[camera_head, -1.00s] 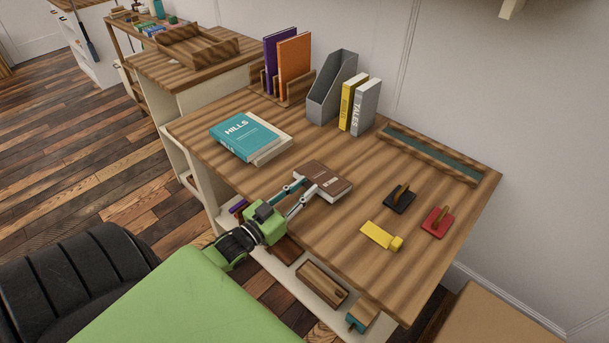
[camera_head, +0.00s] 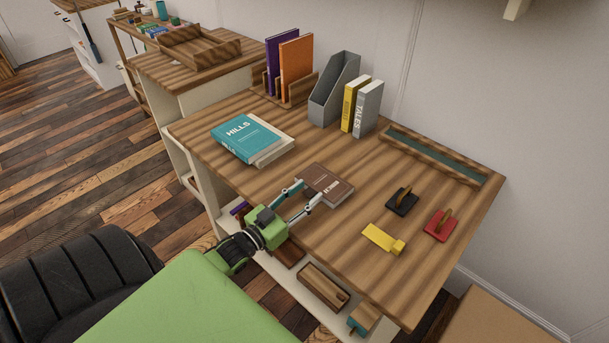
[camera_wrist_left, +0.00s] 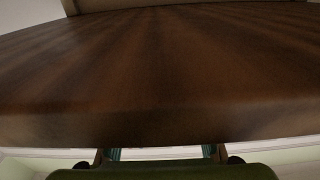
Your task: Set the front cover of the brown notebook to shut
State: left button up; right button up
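The brown notebook (camera_head: 328,184) lies flat near the front edge of the wooden desk (camera_head: 345,240). In the head view its cover looks down flat, with a pale band across it; any small gap under the cover is too small to tell. My left gripper (camera_head: 309,190) is open and empty at the notebook's near left edge, its two fingers spread and pointing toward it. In the left wrist view a dark brown wood-grained surface fills most of the picture, and parts of my fingers (camera_wrist_left: 160,154) show at the bottom. My right gripper is not in view.
A teal HILLS book (camera_head: 245,138) lies on another book to the left. A grey file holder (camera_head: 333,90) and upright books stand behind. Black (camera_head: 402,198), red (camera_head: 440,226) and yellow (camera_head: 382,238) items lie to the right. An open shelf (camera_head: 325,287) is under the desk front.

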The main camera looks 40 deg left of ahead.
pick_arm(q)
jog(key=shift+r, duration=0.1)
jog(key=s, duration=1.2)
jog(key=shift+a+f, duration=0.35)
jog(key=shift+a, duration=0.1)
jog(key=shift+s+f, duration=0.1)
